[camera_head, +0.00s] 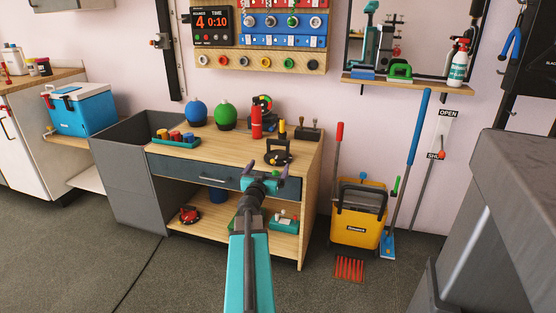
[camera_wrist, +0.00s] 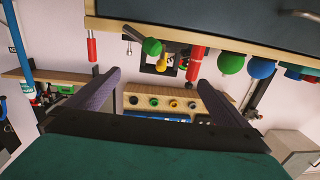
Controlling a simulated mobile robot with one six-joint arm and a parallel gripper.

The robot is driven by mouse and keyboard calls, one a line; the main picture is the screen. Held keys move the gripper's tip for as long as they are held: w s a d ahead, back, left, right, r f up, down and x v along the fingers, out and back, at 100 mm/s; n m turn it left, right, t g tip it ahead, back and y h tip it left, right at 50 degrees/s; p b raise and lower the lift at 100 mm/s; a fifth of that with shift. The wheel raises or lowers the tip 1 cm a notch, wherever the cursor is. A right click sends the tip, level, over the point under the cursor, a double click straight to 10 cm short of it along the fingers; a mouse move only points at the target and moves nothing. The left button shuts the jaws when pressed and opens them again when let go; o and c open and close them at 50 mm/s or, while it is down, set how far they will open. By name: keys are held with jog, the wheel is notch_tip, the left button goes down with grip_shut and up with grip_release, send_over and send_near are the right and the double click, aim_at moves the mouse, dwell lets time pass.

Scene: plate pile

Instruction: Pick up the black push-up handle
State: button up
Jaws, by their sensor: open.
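My gripper (camera_head: 265,178) is in front of the bench at about the drawer's height, below and slightly left of the handle in the picture. Its two purple-grey fingers are spread apart with nothing between them. The wrist view is upside down and shows the open fingers (camera_wrist: 157,77) from behind.
The workbench (camera_head: 312,165) also bears a red cylinder (camera_head: 256,124), a green ball (camera_head: 226,115), a blue ball (camera_head: 196,112), a green tray (camera_head: 175,142) of coloured pieces and a dark joystick box (camera_head: 308,132). A yellow bucket (camera_head: 357,221) stands right. A grey block fills the right foreground.

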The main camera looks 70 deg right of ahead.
jog(key=b, duration=0.2)
send_near(276, 157)
jog(key=shift+w+d+r, duration=0.15)
jog(key=shift+d+r, duration=0.45)
jog(key=shift+d, duration=0.4)
jog(key=shift+w+d+r, duration=0.1)
jog(key=shift+d+r, duration=0.5)
jog(key=shift+d, duration=0.8)
jog(key=shift+d, duration=0.1)
jog(key=shift+w+d+f+b, duration=0.1)
jog(key=shift+d+f+b, duration=0.05)
jog(key=shift+d+b, duration=0.55)
jog(key=shift+w+d+f+b, duration=0.15)
jog(key=shift+d+b, duration=0.3)
jog(key=shift+d, duration=0.4)
jog(key=shift+w+d+r, duration=0.1)
jog(key=shift+d+r, duration=0.05)
jog(key=shift+d, duration=0.8)
jog(key=shift+r, duration=0.1)
jog(key=c, duration=1.8)
